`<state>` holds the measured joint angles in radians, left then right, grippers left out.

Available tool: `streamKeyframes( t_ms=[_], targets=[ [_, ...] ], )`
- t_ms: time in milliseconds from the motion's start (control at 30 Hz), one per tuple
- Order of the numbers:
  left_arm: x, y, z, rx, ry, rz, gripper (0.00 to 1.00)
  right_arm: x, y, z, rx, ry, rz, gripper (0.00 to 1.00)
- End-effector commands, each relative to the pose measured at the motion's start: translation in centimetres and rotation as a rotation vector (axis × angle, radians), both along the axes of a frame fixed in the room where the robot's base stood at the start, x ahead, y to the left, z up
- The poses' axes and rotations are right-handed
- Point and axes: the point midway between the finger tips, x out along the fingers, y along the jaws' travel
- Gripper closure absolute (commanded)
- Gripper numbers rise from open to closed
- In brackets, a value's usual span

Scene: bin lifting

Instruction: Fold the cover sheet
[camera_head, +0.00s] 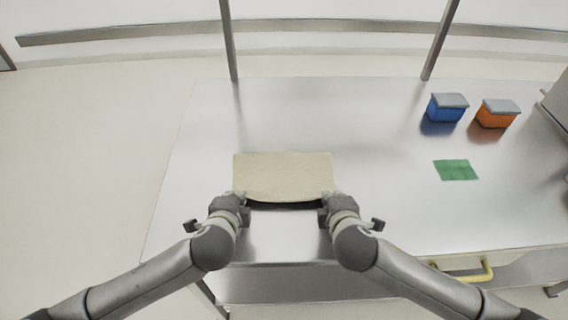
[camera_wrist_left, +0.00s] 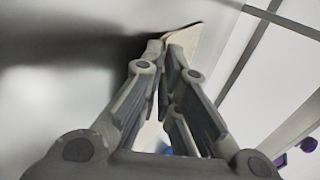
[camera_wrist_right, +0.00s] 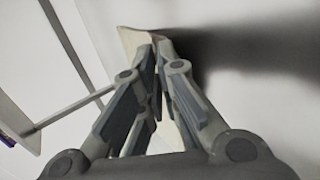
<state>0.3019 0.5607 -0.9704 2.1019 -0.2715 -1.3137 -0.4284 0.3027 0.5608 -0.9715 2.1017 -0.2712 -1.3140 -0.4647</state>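The beige cover sheet (camera_head: 284,174) lies on the metal table in front of me, spread as a wide rectangle. Its near edge is raised a little, with a dark shadow beneath it. My left gripper (camera_head: 240,199) is at the near left corner and my right gripper (camera_head: 328,199) at the near right corner. In the left wrist view the fingers are closed together on the sheet's corner (camera_wrist_left: 188,38). In the right wrist view the fingers are also closed on a corner of the sheet (camera_wrist_right: 134,40). The fingertips are partly hidden in the head view.
A blue bin (camera_head: 445,113) and an orange bin (camera_head: 493,119), both with grey lids, stand at the back right of the table (camera_head: 385,215). A green cloth (camera_head: 455,170) lies nearer. Two upright posts rise at the back edge. The table around the sheet is clear.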

Motion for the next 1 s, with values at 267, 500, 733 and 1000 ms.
streamKeyframes(
  t_ms=[267,500,733,1000],
  targets=[
    [0.0,0.0,0.0,0.000,0.001,0.000,0.62,0.0,0.0,0.0,0.000,0.000,0.000,0.62],
    [0.0,0.0,0.1,0.000,0.001,0.000,0.61,0.0,0.0,0.1,0.000,0.000,0.000,0.61],
    [-1.1,-0.1,2.9,-0.003,-0.002,0.000,0.61,-1.1,0.1,2.9,0.003,-0.002,0.000,0.61],
    [-3.8,-0.1,6.3,-0.003,-0.001,-0.001,0.61,-3.8,0.1,6.3,0.003,-0.001,0.001,0.61]
  ],
)
